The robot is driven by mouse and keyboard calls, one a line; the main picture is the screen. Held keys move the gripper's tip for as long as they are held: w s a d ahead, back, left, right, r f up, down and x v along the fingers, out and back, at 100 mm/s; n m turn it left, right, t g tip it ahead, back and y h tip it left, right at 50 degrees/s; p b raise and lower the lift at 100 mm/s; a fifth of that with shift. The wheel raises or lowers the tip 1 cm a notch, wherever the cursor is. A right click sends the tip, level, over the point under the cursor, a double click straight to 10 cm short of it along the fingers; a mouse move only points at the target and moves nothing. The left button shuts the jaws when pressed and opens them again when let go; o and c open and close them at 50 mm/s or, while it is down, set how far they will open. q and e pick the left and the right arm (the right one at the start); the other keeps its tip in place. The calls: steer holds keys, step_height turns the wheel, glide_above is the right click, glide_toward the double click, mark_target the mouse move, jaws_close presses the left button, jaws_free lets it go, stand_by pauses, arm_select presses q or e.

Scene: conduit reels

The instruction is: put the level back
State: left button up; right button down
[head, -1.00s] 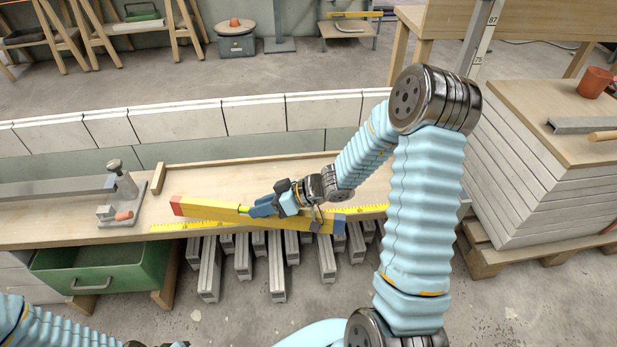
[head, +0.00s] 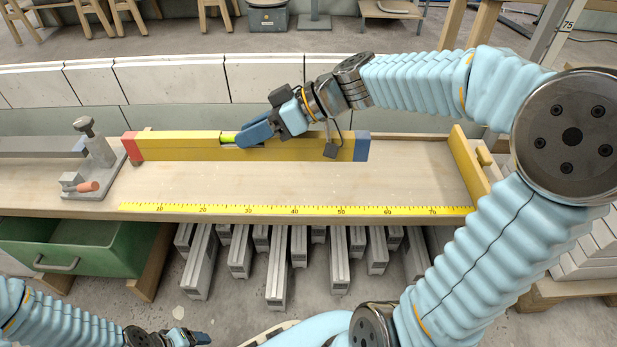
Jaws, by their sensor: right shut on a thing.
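The level is a long yellow bar (head: 185,148) with a red left end and a blue right end. It lies along the back of the wooden bench top (head: 290,185), in front of the back rail, roughly parallel to it. I cannot tell whether it touches the bench top. My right gripper (head: 243,138) is shut on the level near its middle, over the bright green vial. My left gripper (head: 192,339) is low at the bottom edge, in front of the bench and away from the level. Its jaws are too small to read.
A yellow measuring strip (head: 290,209) runs along the bench's front edge. A grey clamp stand (head: 98,165) with an orange handle stands at the left, beside a grey bar. A wooden stop (head: 470,165) stands at the right. A green drawer (head: 85,255) and grey conduit lengths (head: 278,270) are below.

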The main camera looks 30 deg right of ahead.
steer(key=d+f, duration=0.3)
steer(key=d, duration=0.1)
steer(key=d+f, duration=0.3)
steer(key=d, duration=0.1)
steer(key=d+f, duration=0.3)
steer(key=d, duration=0.1)
steer(key=shift+w+d, duration=0.1)
steer(key=shift+d, duration=0.25)
steer(key=shift+d+f+b, duration=0.2)
steer(key=shift+f+b, duration=0.25)
steer(key=shift+f, duration=1.3)
steer(key=shift+f, duration=0.15)
steer(key=c, duration=0.8)
jaws_free()
